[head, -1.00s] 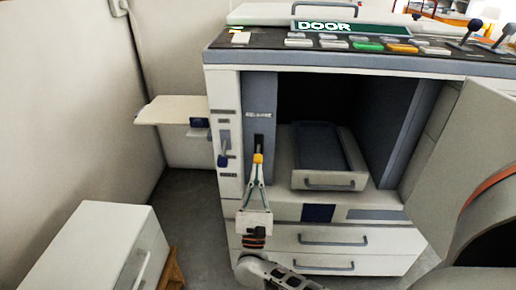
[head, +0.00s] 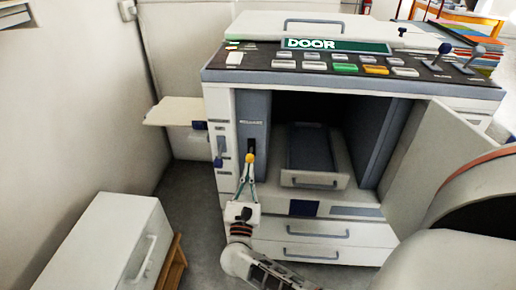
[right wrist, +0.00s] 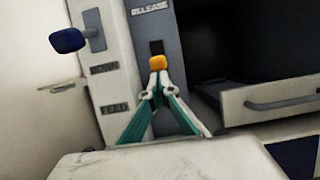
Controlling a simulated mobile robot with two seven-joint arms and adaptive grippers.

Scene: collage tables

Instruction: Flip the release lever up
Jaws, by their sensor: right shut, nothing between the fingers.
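The release lever shows as a yellow-orange knob (head: 249,158) at the lower end of a dark vertical slot under the RELEASE label, on the grey panel left of the machine's open bay. It also shows in the right wrist view (right wrist: 157,63). My right gripper (head: 247,168) is shut and empty, its fingers pointing up. In the right wrist view its fingertips (right wrist: 156,82) meet right beneath the knob. They look in contact with it or nearly so. The lever's stem is hidden behind the knob and fingers. My left gripper is not in view.
A second lever with a blue knob (right wrist: 68,40) stands just left on the white side strip. The machine's door (head: 445,165) hangs open at the right. A drawer handle (head: 316,183) juts out right of the gripper. A white cabinet (head: 105,245) stands at lower left.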

